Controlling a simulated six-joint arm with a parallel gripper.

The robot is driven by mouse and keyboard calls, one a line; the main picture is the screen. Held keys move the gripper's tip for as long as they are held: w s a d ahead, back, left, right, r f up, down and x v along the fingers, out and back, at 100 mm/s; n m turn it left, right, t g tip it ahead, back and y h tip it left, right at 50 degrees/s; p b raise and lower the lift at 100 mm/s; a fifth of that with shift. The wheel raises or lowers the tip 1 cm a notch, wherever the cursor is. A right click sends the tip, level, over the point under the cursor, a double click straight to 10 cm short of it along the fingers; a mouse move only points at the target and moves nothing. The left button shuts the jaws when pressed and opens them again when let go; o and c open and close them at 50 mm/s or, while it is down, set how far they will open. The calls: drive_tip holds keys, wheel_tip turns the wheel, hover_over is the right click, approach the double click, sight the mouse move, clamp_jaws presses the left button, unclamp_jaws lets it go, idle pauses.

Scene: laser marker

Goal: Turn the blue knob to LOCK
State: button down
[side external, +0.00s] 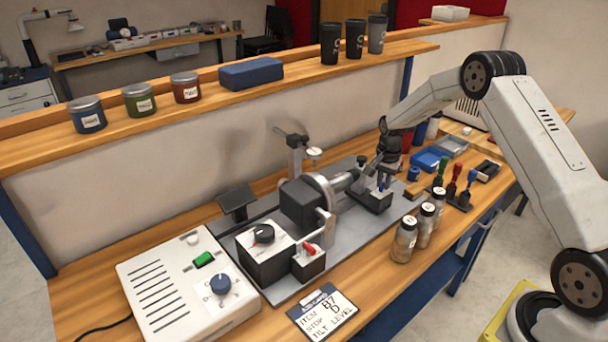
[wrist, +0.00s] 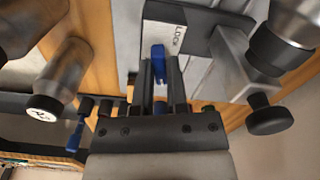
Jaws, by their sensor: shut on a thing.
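The blue knob (wrist: 158,56) is a narrow upright-looking grip in the wrist view, between the two fingers of my gripper (wrist: 160,72). My gripper is shut on it. Beside it is a pale plate (wrist: 178,36) printed with LOCK. In the side external view my gripper (side external: 384,180) is down at a dark block (side external: 374,203) at the right end of the grey fixture. A little blue (side external: 379,193) shows there. The knob's base and pointer are hidden, so I cannot tell its exact setting.
A metal shaft and disc (side external: 322,190) stand left of my gripper. Several glass jars (side external: 404,240) stand in front.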

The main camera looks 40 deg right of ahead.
sight(383, 184)
drive_tip(key=n, duration=1)
drive_tip(key=shift+n, duration=2.3)
drive_tip(key=shift+w, duration=0.1)
drive_tip(key=c, duration=0.6)
unclamp_jaws()
drive_tip(key=shift+c, duration=0.2)
drive_tip(key=shift+r, duration=0.2)
drive_tip(key=shift+r, duration=3.75)
drive_tip(key=shift+r, duration=0.15)
